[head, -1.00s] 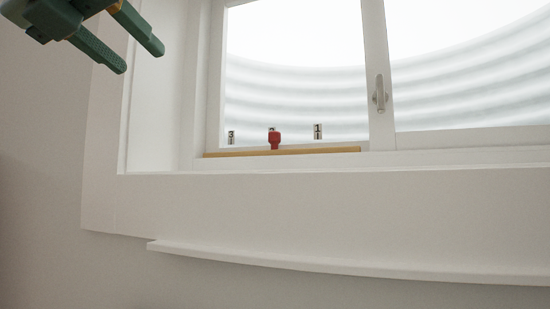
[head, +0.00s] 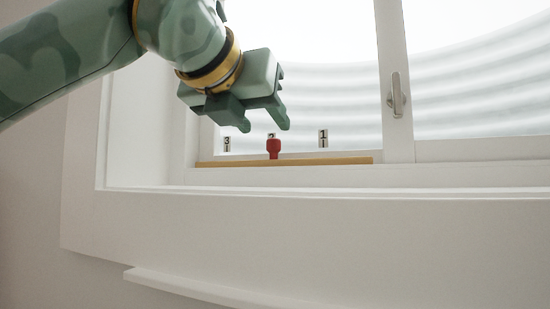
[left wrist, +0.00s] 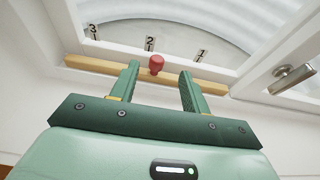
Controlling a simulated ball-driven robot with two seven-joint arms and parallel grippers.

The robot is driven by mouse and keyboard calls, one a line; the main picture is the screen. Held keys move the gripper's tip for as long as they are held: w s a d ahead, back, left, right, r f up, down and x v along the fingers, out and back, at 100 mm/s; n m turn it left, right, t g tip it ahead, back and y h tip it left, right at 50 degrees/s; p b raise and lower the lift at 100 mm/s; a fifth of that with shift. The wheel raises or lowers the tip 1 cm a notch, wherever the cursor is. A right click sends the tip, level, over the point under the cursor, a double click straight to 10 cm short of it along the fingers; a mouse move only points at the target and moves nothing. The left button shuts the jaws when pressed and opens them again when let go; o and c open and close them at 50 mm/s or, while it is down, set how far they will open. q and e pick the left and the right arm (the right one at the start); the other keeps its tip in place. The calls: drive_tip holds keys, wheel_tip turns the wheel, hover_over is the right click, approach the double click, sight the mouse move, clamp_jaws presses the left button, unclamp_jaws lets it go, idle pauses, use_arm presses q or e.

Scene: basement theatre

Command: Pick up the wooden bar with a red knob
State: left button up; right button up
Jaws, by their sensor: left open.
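The wooden bar (head: 330,161) lies along the bottom of the window frame, with the red knob (head: 274,148) standing up near its middle. In the left wrist view the bar (left wrist: 95,65) runs across beyond my fingers and the red knob (left wrist: 156,64) shows between them. My left gripper (head: 266,128) is open and empty. In the head view its fingertips appear just above the knob; in the left wrist view the gripper (left wrist: 158,70) points at the knob. I see no contact with the knob or bar. My right gripper is not in view.
Number labels 3 (head: 227,143) and 1 (head: 323,138) are on the window above the bar; label 2 (left wrist: 150,44) is behind the knob. A window handle (head: 397,95) sticks out at the right. The white sill (head: 330,192) in front is clear. A narrow ledge (head: 190,287) runs below.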

sight(271, 140)
use_arm(q)
drive_tip(key=x, duration=0.1)
drive_tip(key=p+x, duration=0.1)
drive_tip(key=x, duration=0.1)
drive_tip(key=p+x, duration=0.1)
drive_tip(key=shift+w+a+f, duration=0.1)
drive_tip(key=shift+w+f, duration=0.05)
drive_tip(key=shift+f, duration=0.15)
drive_tip(key=shift+w+f, duration=0.1)
drive_tip(key=shift+w, duration=0.1)
drive_tip(key=shift+s, duration=0.15)
drive_tip(key=shift+c, duration=0.9)
drive_tip(key=shift+s, duration=0.15)
clamp_jaws()
